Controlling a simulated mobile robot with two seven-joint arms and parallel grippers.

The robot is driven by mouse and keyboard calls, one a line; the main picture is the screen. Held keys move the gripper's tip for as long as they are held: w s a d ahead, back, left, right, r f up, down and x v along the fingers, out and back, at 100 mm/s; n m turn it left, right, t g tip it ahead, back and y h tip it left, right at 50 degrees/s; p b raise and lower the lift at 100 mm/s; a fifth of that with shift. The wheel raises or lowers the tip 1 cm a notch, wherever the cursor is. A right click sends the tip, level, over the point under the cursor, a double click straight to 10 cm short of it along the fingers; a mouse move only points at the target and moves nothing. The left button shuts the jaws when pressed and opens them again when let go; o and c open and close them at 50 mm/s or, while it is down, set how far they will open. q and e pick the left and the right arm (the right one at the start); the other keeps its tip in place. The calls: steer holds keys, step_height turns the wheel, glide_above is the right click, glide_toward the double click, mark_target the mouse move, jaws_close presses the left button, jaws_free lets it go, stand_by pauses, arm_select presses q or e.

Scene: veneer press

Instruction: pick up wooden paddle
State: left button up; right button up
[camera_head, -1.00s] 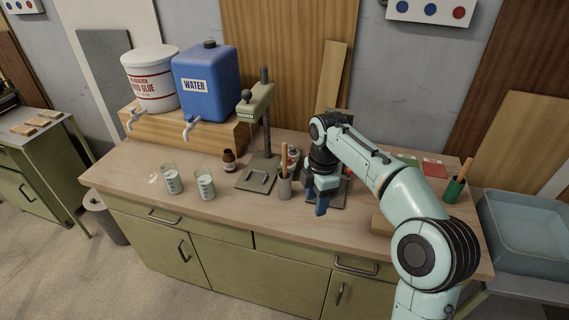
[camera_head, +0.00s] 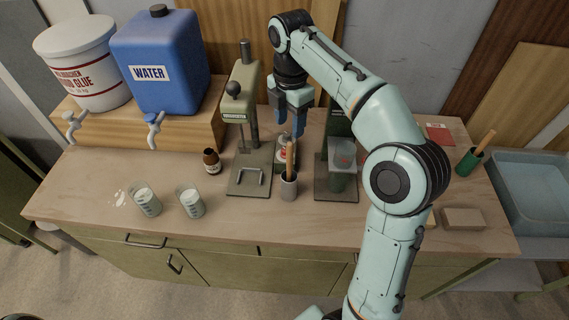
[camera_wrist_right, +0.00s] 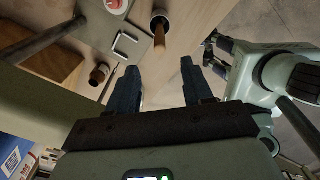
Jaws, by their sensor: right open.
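A wooden paddle (camera_head: 291,160) stands nearly upright in a small grey cup (camera_head: 289,188) at the middle of the bench. Its lower end is hidden inside the cup. My right gripper (camera_head: 290,128) is open, pointing down above the paddle's top and slightly behind it, with nothing held. In the right wrist view, the paddle (camera_wrist_right: 160,40) and cup show beyond the open fingers (camera_wrist_right: 160,78), not between them. Another wooden handle (camera_head: 486,141) stands in a green cup (camera_head: 469,163) at the right. What seems to be my left gripper (camera_wrist_right: 215,52) shows small and dark in the wrist view.
A green drill-like stand (camera_head: 242,120) is left of the grey cup, and another device (camera_head: 341,170) is close on its right. A brown bottle (camera_head: 211,161) and two glass beakers (camera_head: 146,200) stand left. The front bench strip (camera_head: 270,230) is clear.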

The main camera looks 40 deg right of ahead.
mark_target(290, 143)
steer(key=f, duration=0.1)
steer(key=f+b, duration=0.1)
steer(key=f, duration=0.3)
steer(key=shift+s, duration=0.3)
steer(key=f, duration=0.2)
steer(key=f+b, duration=0.1)
steer(key=f, duration=0.2)
steer(key=shift+w+d+f, duration=0.1)
steer(key=shift+w+f, duration=0.1)
steer(key=shift+f, duration=0.15)
steer(key=shift+w, duration=0.15)
steer(key=shift+c, duration=0.9)
arm_select(q)
steer(key=s+f, duration=0.3)
steer(key=s, duration=0.1)
steer(key=shift+f, duration=0.3)
arm_select(e)
jaws_close()
